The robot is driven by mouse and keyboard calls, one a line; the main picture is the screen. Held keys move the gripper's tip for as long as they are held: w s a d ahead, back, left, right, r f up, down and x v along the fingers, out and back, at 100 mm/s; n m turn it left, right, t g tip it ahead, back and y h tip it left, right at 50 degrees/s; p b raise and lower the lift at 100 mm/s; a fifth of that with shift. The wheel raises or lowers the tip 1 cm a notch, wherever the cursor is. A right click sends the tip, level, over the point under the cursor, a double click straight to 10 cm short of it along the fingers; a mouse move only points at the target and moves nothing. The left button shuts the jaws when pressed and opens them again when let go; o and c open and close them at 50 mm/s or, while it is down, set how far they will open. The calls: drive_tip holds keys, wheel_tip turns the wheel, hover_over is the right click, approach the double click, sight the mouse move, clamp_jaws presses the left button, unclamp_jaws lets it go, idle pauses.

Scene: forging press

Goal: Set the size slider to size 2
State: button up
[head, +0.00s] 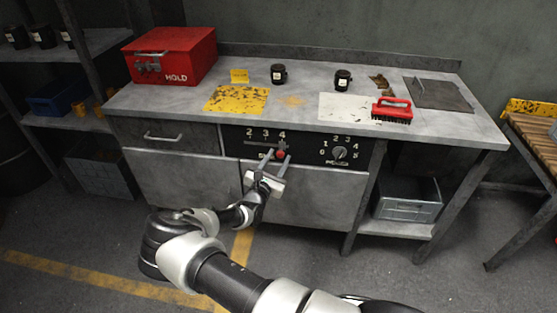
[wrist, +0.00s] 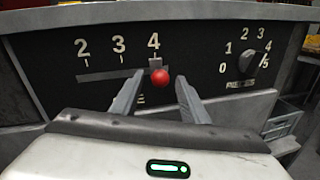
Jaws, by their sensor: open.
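The size slider is a red knob (wrist: 160,78) on a horizontal slot (wrist: 105,74) in the black control panel (wrist: 50,85). The slot is marked 2, 3 and 4 from left to right, and the knob stands at the 4 end. In the head view the red knob (head: 281,154) shows between my fingers. My gripper (wrist: 155,92) is open, with one finger on each side of the knob in the picture. I cannot tell whether either finger touches it. The gripper also shows in the head view (head: 267,166).
A rotary dial (wrist: 250,63) marked 0 to 5 sits right of the slider. On the bench top (head: 310,88) are a red HOLD box (head: 172,55), dark mugs (head: 278,73) and a red brush (head: 391,109). A drawer handle (head: 163,136) is left of the panel.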

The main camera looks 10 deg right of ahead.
drive_tip(key=shift+w+d, duration=0.2)
drive_tip(key=shift+w, duration=0.15)
drive_tip(key=shift+c, duration=0.3)
